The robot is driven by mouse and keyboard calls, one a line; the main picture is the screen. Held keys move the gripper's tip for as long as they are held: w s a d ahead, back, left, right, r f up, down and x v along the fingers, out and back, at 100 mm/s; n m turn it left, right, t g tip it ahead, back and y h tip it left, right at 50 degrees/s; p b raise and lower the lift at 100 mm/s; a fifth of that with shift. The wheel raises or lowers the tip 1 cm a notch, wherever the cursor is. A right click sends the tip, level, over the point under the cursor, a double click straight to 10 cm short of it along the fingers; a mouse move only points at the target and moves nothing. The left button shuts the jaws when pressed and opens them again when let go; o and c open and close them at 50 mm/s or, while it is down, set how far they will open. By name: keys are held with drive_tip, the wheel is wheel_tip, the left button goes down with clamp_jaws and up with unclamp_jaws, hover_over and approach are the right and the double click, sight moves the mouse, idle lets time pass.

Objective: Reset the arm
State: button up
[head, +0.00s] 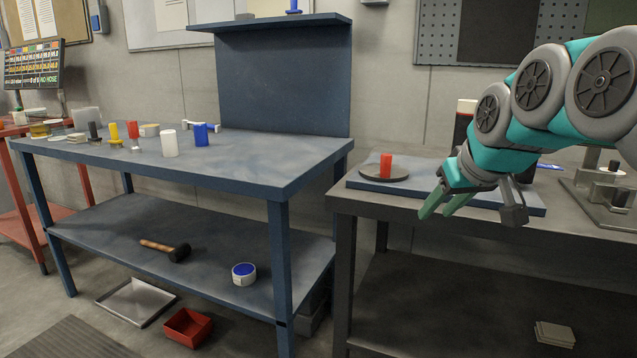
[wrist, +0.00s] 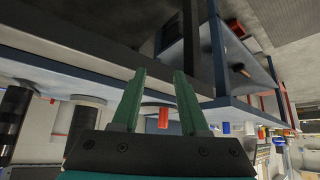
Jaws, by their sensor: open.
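My gripper (head: 443,207) is in the right part of the head view, at the end of my teal and grey arm. Its green fingers are apart with nothing between them, over the front edge of the grey table (head: 345,210). The wrist view, which is upside down, shows the two spread fingers (wrist: 161,98) too. A red cylinder (head: 386,166) stands on a round dark plate (head: 396,175) to the left of the gripper. It also appears beyond the fingers in the wrist view (wrist: 163,118), apart from them.
The plate rests on a blue board (head: 360,184). A black cylinder (head: 462,128) stands behind my arm. A metal fixture (head: 600,200) sits at the right. The blue workbench (head: 240,165) on the left holds a white cylinder (head: 169,143), a blue one (head: 201,134) and other small items.

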drive_tip(key=s+a+f+g, duration=0.1)
drive_tip(key=s+f+g, duration=0.2)
drive_tip(key=s+f, duration=0.6)
drive_tip(key=s+a+f+m+g, duration=0.1)
drive_tip(key=s+a+f+g, duration=0.1)
drive_tip(key=s+f, duration=0.7)
drive_tip(key=s+a+f+m+g+h, duration=0.1)
drive_tip(key=s+f+g, duration=0.3)
drive_tip(key=s+f, duration=0.6)
drive_tip(key=s+a, duration=0.1)
drive_tip(key=s, duration=0.2)
drive_tip(key=shift+a+g, duration=0.2)
drive_tip(key=shift+g, duration=0.1)
